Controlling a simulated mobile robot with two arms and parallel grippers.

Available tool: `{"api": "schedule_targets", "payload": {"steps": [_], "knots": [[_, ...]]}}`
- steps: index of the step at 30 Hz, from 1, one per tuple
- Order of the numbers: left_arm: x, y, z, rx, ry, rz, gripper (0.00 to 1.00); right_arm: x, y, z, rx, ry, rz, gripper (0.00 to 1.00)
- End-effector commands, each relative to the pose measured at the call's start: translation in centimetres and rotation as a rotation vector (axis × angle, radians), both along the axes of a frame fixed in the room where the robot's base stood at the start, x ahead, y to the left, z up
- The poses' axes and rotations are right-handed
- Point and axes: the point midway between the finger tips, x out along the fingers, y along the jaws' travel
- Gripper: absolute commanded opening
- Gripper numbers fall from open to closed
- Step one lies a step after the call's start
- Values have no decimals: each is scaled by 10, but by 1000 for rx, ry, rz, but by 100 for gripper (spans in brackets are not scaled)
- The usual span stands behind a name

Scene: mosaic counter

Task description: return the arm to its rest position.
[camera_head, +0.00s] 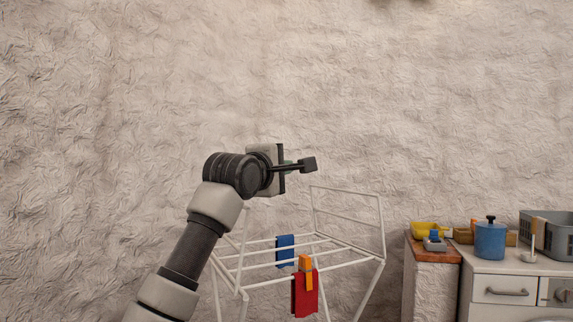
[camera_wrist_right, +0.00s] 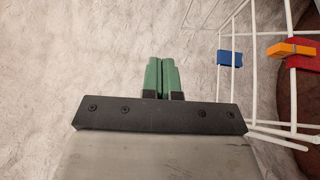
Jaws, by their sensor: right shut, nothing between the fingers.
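My right arm rises from the lower left of the head view, and its gripper (camera_head: 308,165) is above and to the left of the drying rack's far side, with the wall behind. In the right wrist view the green fingers of the right gripper (camera_wrist_right: 164,78) are together with nothing between them. The gripper is empty and apart from the rack. My left gripper is in neither view.
A white drying rack (camera_head: 383,232) carries a blue cloth (camera_head: 285,251) and a red cloth (camera_head: 305,295) with an orange clip (camera_head: 306,263).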

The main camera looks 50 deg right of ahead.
Motion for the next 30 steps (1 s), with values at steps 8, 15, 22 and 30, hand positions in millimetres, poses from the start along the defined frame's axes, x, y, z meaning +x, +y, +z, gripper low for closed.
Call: {"api": "schedule_targets", "payload": {"steps": [8, 15, 22, 30], "knots": [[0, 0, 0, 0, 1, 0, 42, -10, -3, 6, 1, 0, 1, 0], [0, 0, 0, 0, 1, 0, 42, -9, -3, 5, 1, 1, 1, 0], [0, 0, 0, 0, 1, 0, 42, -9, -3, 5, 1, 1, 1, 0], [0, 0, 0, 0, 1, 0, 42, -13, 6, -6, -210, 235, -145, 0]]}}
